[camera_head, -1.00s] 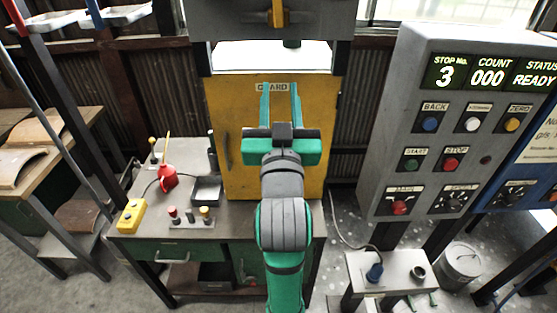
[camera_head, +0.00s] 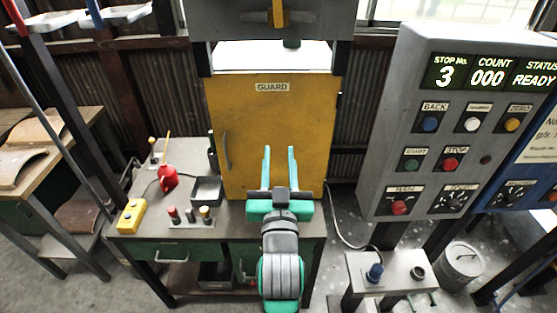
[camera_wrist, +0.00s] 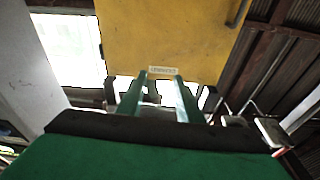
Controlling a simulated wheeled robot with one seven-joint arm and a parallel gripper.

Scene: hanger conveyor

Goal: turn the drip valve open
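I cannot pick out a drip valve with certainty in either view. A yellow upright handle on a dark crossbar (camera_head: 278,14) sits on the grey machine housing (camera_head: 325,20) at the top of the head view, partly cut off by the frame. My gripper (camera_head: 279,149) is in front of the lower part of the yellow guard door (camera_head: 270,120), well below that handle. Its two green fingers are apart with nothing between them. In the wrist view my gripper (camera_wrist: 160,76) points toward the guard door (camera_wrist: 170,35) and its label.
A bench (camera_head: 140,222) at left holds a red oil can (camera_head: 167,178), a yellow box (camera_head: 131,216), a grey tray (camera_head: 207,197) and small knobs. A grey control panel (camera_head: 440,140) stands at right, reading stop 3, count 000, READY. A small stand (camera_head: 399,284) is below it.

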